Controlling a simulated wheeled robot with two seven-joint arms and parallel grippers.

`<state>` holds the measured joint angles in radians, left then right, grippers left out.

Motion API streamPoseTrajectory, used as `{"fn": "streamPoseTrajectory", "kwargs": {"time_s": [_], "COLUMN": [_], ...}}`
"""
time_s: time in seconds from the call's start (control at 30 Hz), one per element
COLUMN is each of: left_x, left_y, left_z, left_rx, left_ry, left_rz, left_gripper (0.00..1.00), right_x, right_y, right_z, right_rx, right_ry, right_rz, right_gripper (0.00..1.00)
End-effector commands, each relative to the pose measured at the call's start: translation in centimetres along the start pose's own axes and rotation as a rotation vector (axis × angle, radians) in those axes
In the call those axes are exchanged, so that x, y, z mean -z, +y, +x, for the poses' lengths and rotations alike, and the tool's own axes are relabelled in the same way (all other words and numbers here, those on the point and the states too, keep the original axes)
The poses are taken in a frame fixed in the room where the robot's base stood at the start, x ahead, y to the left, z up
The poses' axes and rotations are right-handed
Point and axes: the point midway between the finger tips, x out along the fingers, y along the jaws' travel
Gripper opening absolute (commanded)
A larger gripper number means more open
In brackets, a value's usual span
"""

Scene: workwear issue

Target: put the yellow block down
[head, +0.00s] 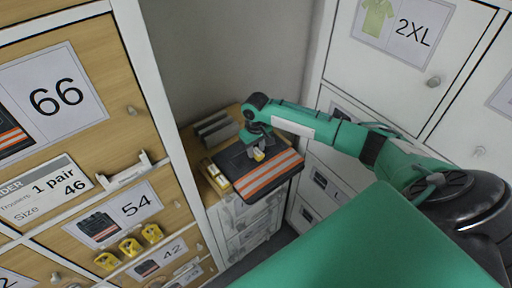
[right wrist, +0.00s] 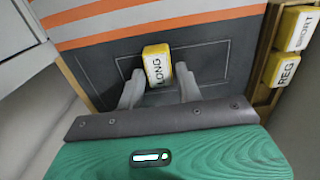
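A yellow block with a white face marked LONG (right wrist: 157,68) sits between the two fingers of my right gripper (right wrist: 160,84). In the head view the block (head: 259,155) shows just below the right gripper (head: 258,148), over dark folded trousers with orange and silver stripes (head: 268,176). The trousers also fill the middle of the right wrist view (right wrist: 100,62). Whether the block touches the cloth is hard to tell. My left gripper is not in view.
Yellow blocks marked SPORT (right wrist: 298,29) and REG (right wrist: 283,70) lie in a wooden holder beside the trousers. The trousers lie on a low cabinet (head: 235,213) in the corner. Wooden lockers (head: 110,110) stand left, white lockers (head: 400,70) right. Several yellow pieces (head: 130,246) sit on the left lockers.

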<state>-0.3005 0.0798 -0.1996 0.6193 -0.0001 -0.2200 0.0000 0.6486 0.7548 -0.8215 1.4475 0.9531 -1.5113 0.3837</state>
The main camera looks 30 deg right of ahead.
Motion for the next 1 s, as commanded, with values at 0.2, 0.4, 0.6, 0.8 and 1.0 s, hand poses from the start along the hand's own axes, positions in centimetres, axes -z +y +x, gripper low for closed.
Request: {"fn": "streamPoseTrajectory", "kwargs": {"time_s": [0.2, 0.4, 0.6, 0.8, 1.0], "left_x": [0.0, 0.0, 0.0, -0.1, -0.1], "left_y": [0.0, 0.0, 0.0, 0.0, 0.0], "left_z": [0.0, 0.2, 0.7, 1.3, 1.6], "left_rx": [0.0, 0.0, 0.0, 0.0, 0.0], "left_ry": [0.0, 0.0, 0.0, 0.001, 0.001], "left_rz": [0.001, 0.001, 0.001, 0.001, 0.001], "left_gripper": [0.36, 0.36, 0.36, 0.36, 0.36], "right_x": [0.0, 0.1, 0.1, 0.1, 0.1], "right_y": [0.0, 0.0, 0.0, 0.0, 0.0], "right_z": [0.0, -0.4, -3.5, -7.9, -11.1], "right_rx": [0.0, 0.0, -0.001, 0.001, 0.001], "right_ry": [0.0, 0.002, 0.005, 0.004, 0.003], "right_rz": [0.0, -0.001, -0.002, -0.001, 0.0], "right_gripper": [0.48, 0.48, 0.48, 0.48, 0.48]}}
